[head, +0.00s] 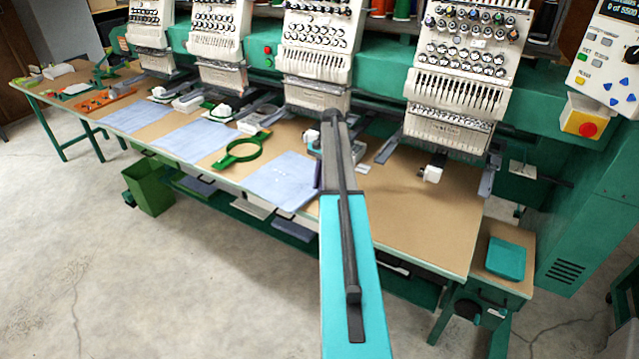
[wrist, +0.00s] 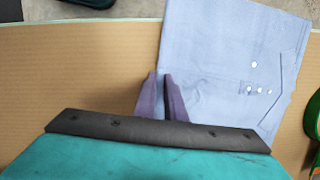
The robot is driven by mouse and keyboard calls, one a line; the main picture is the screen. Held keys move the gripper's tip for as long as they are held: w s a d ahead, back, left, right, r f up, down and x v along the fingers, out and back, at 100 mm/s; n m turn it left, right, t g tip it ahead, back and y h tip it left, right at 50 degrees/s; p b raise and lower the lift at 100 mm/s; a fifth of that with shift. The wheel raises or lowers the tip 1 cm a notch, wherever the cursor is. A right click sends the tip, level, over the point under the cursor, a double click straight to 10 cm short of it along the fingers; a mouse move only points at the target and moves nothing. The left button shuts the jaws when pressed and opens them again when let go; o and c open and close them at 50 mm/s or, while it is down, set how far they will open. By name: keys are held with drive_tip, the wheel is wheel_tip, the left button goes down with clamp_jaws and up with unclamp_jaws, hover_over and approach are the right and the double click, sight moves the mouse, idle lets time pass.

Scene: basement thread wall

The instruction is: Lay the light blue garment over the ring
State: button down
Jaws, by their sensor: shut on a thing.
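The light blue garment (head: 281,182) lies nearly flat at the front edge of the tan table, with part of it reaching past that edge. It has white buttons and a seam in the wrist view (wrist: 225,60). My gripper (wrist: 161,80) has its two purple fingers close together at the garment's side edge, shut on it. In the head view only a bit of a purple finger (head: 318,176) shows beside the garment; my arm hides the rest. The green ring (head: 243,152) with a handle lies on the table, left of and behind the garment.
Two more light blue garments (head: 194,140) (head: 130,116) lie farther left on the tan table (head: 430,215). White embroidery heads (head: 318,55) on a green beam overhang the back. A green bin (head: 150,187) stands below. The table's right part is mostly clear.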

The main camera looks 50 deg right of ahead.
drive_tip(key=c, duration=1.7)
unclamp_jaws()
drive_tip(key=shift+c, duration=0.2)
drive_tip(key=b+v, duration=0.3)
drive_tip(key=v, duration=1)
drive_tip(key=shift+d+r+b, duration=0.2)
drive_tip(key=shift+r+b, duration=0.2)
